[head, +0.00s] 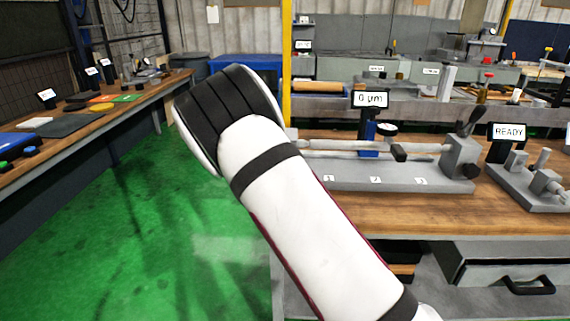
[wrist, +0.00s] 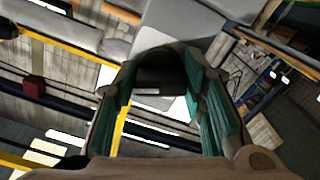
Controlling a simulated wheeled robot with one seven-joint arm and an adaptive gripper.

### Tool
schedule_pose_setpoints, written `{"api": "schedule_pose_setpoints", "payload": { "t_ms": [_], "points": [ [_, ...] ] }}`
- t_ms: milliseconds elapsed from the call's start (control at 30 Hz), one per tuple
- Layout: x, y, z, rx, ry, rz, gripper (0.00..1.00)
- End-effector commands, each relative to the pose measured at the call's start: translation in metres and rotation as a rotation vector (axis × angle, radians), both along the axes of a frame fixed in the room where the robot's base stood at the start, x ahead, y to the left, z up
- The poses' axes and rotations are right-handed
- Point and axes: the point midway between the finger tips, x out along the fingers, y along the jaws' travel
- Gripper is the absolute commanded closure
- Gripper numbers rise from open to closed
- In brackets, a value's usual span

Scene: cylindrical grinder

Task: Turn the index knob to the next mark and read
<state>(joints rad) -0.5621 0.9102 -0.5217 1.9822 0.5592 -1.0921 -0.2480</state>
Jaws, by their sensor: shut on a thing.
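My gripper (wrist: 160,88) shows in the wrist view, its teal-padded fingers on either side of a dark rounded piece, which I take for the index knob (wrist: 160,68). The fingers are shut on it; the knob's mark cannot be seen. In the head view my white arm hides the gripper and the fixture's left end. A grey fixture (head: 380,178) with labels 1, 2 and 3 holds a horizontal shaft (head: 345,147). A dial gauge (head: 387,129) stands behind it by a blue stand. The display (head: 370,98) reads "0 µm".
The fixture stands on a wooden bench (head: 430,218). A READY sign (head: 508,131) and a smaller grey device (head: 535,185) are at the right. A side table (head: 90,120) is at the left, with clear green floor (head: 150,230) between.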

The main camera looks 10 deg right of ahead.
Motion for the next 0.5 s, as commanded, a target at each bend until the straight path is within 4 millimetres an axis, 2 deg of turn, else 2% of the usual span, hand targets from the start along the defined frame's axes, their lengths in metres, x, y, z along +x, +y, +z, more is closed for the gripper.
{"api": "schedule_pose_setpoints", "payload": {
  "t_ms": [500],
  "points": [
    [-0.0001, 0.0018, -0.0009, 0.037, -0.009, 0.003, 0.9]
  ]
}}
